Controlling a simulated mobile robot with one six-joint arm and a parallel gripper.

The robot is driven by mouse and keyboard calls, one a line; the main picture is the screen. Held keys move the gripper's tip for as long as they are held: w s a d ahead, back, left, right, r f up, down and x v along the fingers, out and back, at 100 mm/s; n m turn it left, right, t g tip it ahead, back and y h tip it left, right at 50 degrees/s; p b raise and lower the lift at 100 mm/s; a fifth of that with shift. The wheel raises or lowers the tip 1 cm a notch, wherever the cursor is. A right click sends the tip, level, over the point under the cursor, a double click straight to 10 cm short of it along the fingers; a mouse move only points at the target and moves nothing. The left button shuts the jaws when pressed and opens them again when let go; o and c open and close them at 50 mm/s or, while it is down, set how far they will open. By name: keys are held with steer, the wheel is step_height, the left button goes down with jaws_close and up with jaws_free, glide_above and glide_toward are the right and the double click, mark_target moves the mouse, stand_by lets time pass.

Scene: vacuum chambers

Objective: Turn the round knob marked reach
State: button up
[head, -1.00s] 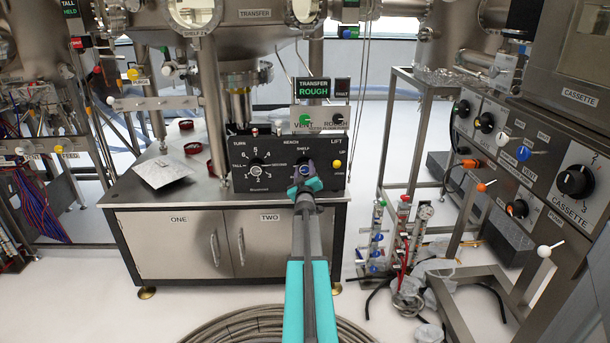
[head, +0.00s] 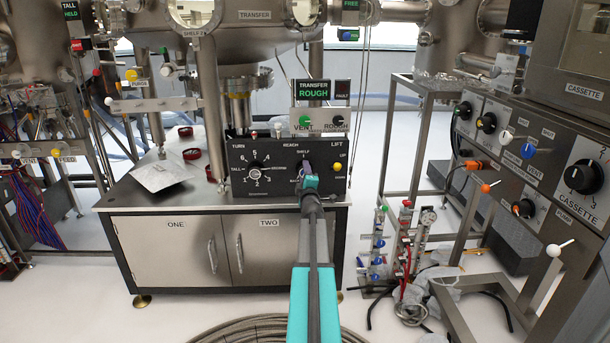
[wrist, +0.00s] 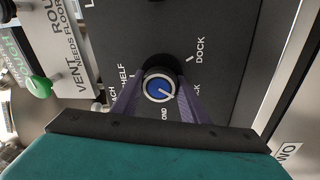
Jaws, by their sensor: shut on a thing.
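The round reach knob shows in the wrist view with a blue cap (wrist: 159,88), a pale rim and a white line pointing to the lower right. Labels around it include SHELF and DOCK; others are partly hidden. It sits on the black panel (head: 272,172) under the word REACH, mostly hidden by my gripper in the head view. My gripper (wrist: 160,92) is shut on the knob, one purple finger on each side. It also shows at the panel in the head view (head: 307,168).
VENT and ROUGH controls (head: 320,120) stand above. A metal cabinet (head: 185,245) is below.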

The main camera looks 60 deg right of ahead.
steer(key=shift+w+a+r+n, duration=0.1)
steer(key=shift+w+r+n, duration=0.1)
steer(key=shift+n, duration=0.2)
steer(key=o, duration=0.9)
steer(key=shift+f, duration=0.1)
steer(key=shift+o, duration=0.6)
steer(key=shift+s, duration=0.1)
steer(key=shift+s, duration=0.1)
steer(key=v, duration=1.3)
steer(key=shift+s+a, duration=0.2)
steer(key=shift+a, duration=0.05)
